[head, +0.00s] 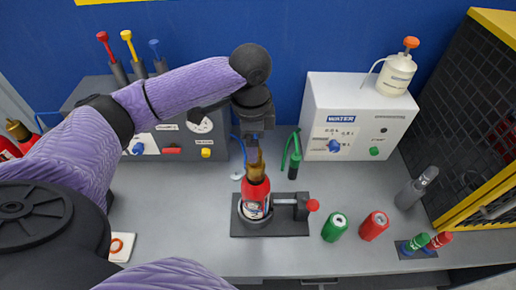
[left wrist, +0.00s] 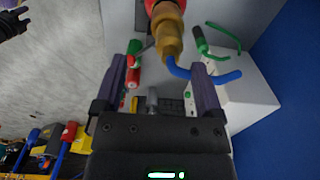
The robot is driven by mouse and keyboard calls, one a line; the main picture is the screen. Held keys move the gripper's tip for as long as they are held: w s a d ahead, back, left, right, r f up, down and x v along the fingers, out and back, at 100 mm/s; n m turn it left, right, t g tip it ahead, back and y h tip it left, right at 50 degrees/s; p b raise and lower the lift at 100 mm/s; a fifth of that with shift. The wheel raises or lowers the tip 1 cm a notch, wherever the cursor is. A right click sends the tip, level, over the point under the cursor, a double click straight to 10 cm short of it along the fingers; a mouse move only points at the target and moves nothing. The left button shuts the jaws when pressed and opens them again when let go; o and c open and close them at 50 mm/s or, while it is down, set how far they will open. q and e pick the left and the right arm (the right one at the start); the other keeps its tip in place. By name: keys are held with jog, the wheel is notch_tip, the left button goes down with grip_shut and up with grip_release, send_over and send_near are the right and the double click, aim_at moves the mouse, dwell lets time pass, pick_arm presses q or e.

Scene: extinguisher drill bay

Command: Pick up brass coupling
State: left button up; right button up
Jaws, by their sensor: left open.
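The brass coupling (head: 256,166) sits upright on top of a small red extinguisher (head: 256,194), which stands in a round holder on a dark clamp base (head: 270,228). My left gripper (head: 254,138) points down just above the coupling. In the left wrist view the brass coupling (left wrist: 168,38) shows beyond the open fingers of my left gripper (left wrist: 160,68), near the top of the picture and with nothing gripped. A dark shape at the upper left of that view looks like my right gripper (left wrist: 14,24); its jaws are unclear.
A white WATER box (head: 352,112) with a pump bottle (head: 396,74) stands behind right. A grey panel (head: 180,140) stands behind left. A green cylinder (head: 335,227) and a red one (head: 374,225) stand right of the clamp. A green hose handle (head: 294,160) is close behind it.

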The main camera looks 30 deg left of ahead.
pick_arm(q)
jog(key=shift+s+a+f, duration=0.1)
jog(key=shift+f, duration=0.7)
jog(key=f, duration=0.1)
jog(key=w+f, duration=0.1)
jog(key=f, duration=0.2)
jog(key=shift+w+f, duration=0.1)
jog(key=shift+w, duration=0.25)
jog(key=shift+s, duration=0.25)
jog(key=shift+w, duration=0.2)
jog(key=c, duration=0.4)
grip_shut()
